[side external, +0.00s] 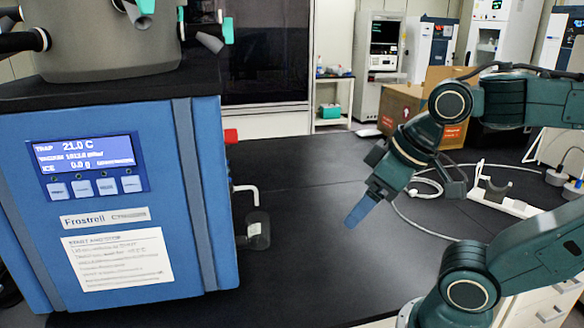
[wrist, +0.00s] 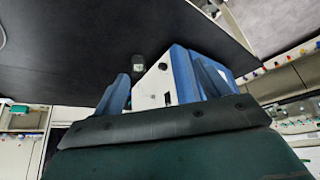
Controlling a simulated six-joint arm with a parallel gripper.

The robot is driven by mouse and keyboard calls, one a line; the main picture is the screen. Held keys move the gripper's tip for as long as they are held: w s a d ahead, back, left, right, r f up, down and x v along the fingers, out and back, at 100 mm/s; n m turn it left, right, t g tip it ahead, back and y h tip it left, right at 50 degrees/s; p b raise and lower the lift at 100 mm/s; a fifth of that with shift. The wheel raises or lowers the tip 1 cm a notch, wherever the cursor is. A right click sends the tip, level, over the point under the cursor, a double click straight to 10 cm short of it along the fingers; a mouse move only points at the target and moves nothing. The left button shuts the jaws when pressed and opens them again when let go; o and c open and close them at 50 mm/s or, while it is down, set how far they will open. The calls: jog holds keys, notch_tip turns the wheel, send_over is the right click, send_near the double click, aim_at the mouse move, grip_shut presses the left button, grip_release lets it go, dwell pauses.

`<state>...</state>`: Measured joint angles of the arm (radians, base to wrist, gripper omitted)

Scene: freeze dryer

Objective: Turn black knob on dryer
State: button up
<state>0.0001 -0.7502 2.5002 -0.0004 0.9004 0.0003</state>
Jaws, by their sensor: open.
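The blue freeze dryer (side external: 120,200) stands at the left of the side external view, its lit display facing the camera. Black-capped valve ends (side external: 40,40) stick out at its top left. In the wrist view the dryer (wrist: 152,88) shows a white side panel with a small dark spot (wrist: 168,98); I cannot tell whether that is the black knob. My gripper (side external: 353,217) hangs above the bench, right of the dryer and clear of it, pointing down and left. In the wrist view my gripper (wrist: 161,72) has its blue fingers apart and nothing held between them.
A clear drain cup (side external: 258,230) on a white pipe and a red part (side external: 231,136) stick out from the dryer's right side. The black bench (side external: 320,260) is mostly bare between dryer and arm. A cardboard box (side external: 400,105) and white holder (side external: 500,200) stand behind.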

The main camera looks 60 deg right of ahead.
jog(key=c, duration=0.3)
jog(key=shift+w, duration=0.55)
jog(key=shift+c, duration=0.6)
jog(key=w+d+f+n, duration=0.2)
jog(key=w+n, duration=0.3)
jog(key=w, duration=0.7)
jog(key=n+g+y, duration=0.1)
jog(key=n+y, duration=0.1)
jog(key=n, duration=0.2)
send_near(241, 243)
jog(key=r, duration=0.1)
jog(key=s+d+r, duration=0.2)
jog(key=r, duration=0.1)
jog(key=shift+f, duration=0.1)
jog(key=x, duration=1.3)
jog(key=shift+w+d+f, duration=0.15)
jog(key=shift+w+f, duration=0.05)
jog(key=shift+f, duration=0.05)
